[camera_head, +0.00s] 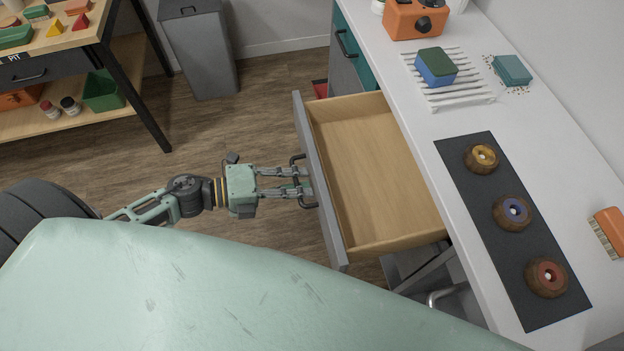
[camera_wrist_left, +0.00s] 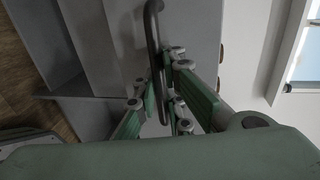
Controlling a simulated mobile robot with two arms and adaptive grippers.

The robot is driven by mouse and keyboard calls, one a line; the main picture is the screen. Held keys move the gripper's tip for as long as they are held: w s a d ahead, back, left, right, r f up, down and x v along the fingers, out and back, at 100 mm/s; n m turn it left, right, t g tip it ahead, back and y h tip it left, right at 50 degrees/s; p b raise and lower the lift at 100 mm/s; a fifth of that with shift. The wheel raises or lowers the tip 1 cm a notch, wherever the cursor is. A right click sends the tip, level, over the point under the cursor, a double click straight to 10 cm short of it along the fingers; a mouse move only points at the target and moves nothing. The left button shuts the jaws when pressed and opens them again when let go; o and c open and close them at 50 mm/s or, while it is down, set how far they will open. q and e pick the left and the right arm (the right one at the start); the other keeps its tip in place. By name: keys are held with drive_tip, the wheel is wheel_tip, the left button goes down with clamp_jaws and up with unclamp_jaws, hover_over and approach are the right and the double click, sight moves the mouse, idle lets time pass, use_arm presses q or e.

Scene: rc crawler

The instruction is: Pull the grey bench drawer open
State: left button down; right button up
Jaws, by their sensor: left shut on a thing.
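The grey bench drawer (camera_head: 318,185) is pulled well out from the white bench in the head view, and its wooden inside is empty. A dark bar handle (camera_head: 296,158) is on its grey front. My left gripper (camera_head: 300,181) is at the front and shut on the handle. In the left wrist view, the fingers of my left gripper (camera_wrist_left: 160,92) close around the dark handle (camera_wrist_left: 152,45), with the grey drawer front behind. My right gripper is in neither view.
The white bench top (camera_head: 415,105) carries a dark mat (camera_head: 465,160) with three wheels, a sponge (camera_head: 436,66) on a slatted rack and an orange box (camera_head: 415,18). A grey bin (camera_head: 200,55) stands at the back. A wooden workbench (camera_head: 75,40) is at left. Floor beside the drawer is clear.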

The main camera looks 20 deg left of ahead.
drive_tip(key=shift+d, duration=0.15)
use_arm(q)
drive_tip(key=c, duration=2.1)
unclamp_jaws()
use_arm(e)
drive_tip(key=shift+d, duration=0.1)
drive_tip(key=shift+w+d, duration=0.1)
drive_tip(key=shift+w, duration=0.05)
use_arm(q)
drive_tip(key=shift+a, duration=0.1)
drive_tip(key=v, duration=1.2)
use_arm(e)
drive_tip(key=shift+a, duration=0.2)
